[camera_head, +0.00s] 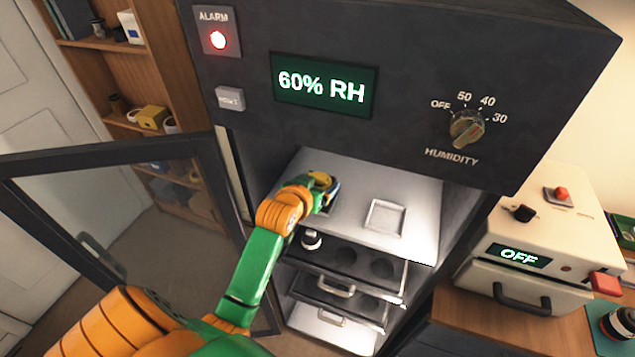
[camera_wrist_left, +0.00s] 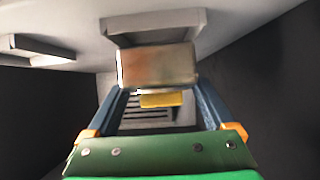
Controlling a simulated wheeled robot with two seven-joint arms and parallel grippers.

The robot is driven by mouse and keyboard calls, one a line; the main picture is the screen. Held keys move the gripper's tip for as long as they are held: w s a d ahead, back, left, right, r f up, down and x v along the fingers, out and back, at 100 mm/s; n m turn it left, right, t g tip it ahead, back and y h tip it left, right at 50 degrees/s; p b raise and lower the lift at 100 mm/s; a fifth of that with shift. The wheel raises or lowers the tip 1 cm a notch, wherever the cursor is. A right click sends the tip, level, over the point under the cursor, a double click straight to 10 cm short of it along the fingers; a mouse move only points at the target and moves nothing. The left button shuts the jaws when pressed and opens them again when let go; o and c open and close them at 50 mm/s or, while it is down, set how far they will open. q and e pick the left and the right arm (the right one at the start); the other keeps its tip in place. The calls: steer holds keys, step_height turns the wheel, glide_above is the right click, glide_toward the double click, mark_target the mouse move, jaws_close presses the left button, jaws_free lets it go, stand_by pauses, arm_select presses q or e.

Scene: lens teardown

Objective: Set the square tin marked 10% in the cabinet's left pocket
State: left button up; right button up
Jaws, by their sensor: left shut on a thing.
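My left gripper (camera_head: 326,190) reaches into the open cabinet (camera_head: 420,192), over the left part of its pale upper shelf. The wrist view shows its blue fingers (camera_wrist_left: 160,105) shut on a square, grey-brown tin (camera_wrist_left: 157,66). No 10% marking can be read on it. In the head view the gripper mostly hides the tin. The left pocket, a raised pale square frame (camera_wrist_left: 150,24), shows right by the tin in the wrist view; I cannot tell whether the tin touches it. The right pocket (camera_head: 386,215) is an empty square frame. My right gripper is not in view.
Below the shelf, a drawer (camera_head: 337,289) with round holes holds a dark and white lens part (camera_head: 311,239). The glass door (camera_head: 105,150) stands open at left. The cabinet's control panel (camera_head: 400,85) overhangs the opening. A cream machine (camera_head: 545,230) stands at right.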

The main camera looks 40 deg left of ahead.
arm_select(q)
steer(key=shift+f+b, duration=0.7)
steer(key=shift+f, duration=0.4)
steer(key=o, duration=1.1)
steer(key=shift+s+r, duration=0.1)
